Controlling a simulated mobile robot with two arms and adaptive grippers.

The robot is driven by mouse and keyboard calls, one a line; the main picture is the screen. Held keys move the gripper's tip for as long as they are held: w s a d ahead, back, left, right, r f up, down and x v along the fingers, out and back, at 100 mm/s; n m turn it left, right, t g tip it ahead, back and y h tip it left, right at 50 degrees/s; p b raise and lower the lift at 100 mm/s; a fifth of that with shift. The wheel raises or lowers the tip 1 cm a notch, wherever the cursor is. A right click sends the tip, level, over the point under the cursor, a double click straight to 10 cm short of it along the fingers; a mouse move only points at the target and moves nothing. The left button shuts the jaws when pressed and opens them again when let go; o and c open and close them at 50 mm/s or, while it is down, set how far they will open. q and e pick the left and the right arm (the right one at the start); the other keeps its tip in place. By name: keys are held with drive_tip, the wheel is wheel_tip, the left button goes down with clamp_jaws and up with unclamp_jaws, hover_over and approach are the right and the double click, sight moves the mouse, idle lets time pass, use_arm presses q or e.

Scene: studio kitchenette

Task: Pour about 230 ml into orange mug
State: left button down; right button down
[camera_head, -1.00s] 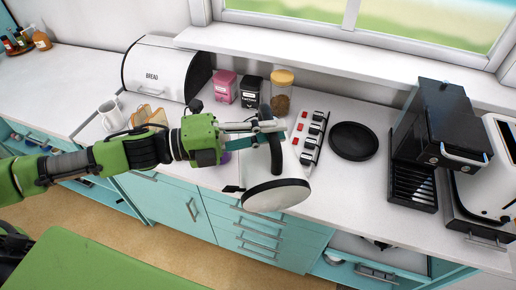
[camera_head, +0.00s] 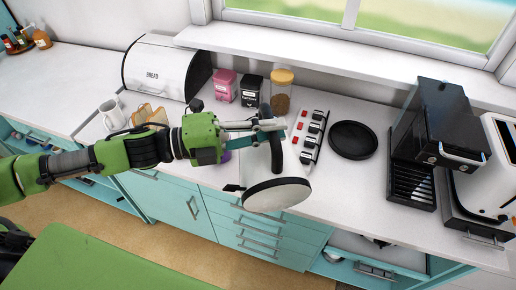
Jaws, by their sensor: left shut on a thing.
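My left gripper (camera_head: 268,132) is shut on the dark handle of a white kettle (camera_head: 291,165) over the front of the counter. The kettle is strongly tilted, with its round, dark-rimmed base (camera_head: 276,195) turned toward me. A small dark part sticks out at its lower left. I see no orange mug; the arm and kettle hide part of the counter. I cannot see any liquid. A small purple thing (camera_head: 226,157) shows partly behind the gripper. My right gripper is not in view.
A white mug (camera_head: 109,112) and toast slices stand left of the gripper, before the bread bin (camera_head: 160,70). Canisters and a jar (camera_head: 281,92) stand behind. A power strip (camera_head: 310,134), black plate (camera_head: 353,140) and coffee machine (camera_head: 440,125) are to the right.

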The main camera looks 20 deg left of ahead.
sight(268, 115)
use_arm(q)
drive_tip(key=shift+w+a+r+n+p, duration=0.2)
drive_tip(key=shift+w+r+n+p, duration=0.1)
drive_tip(key=shift+w+r+p, duration=0.3)
idle(0.9)
drive_tip(key=shift+w+a+r+n+p, duration=0.2)
drive_tip(key=shift+w+a+n+p, duration=0.2)
drive_tip(key=shift+p, duration=0.3)
drive_tip(key=shift+w+a+r+n+p, duration=0.2)
drive_tip(key=shift+w+n+p, duration=0.1)
drive_tip(key=shift+w+p, duration=0.25)
idle(2.6)
drive_tip(key=shift+s, duration=0.1)
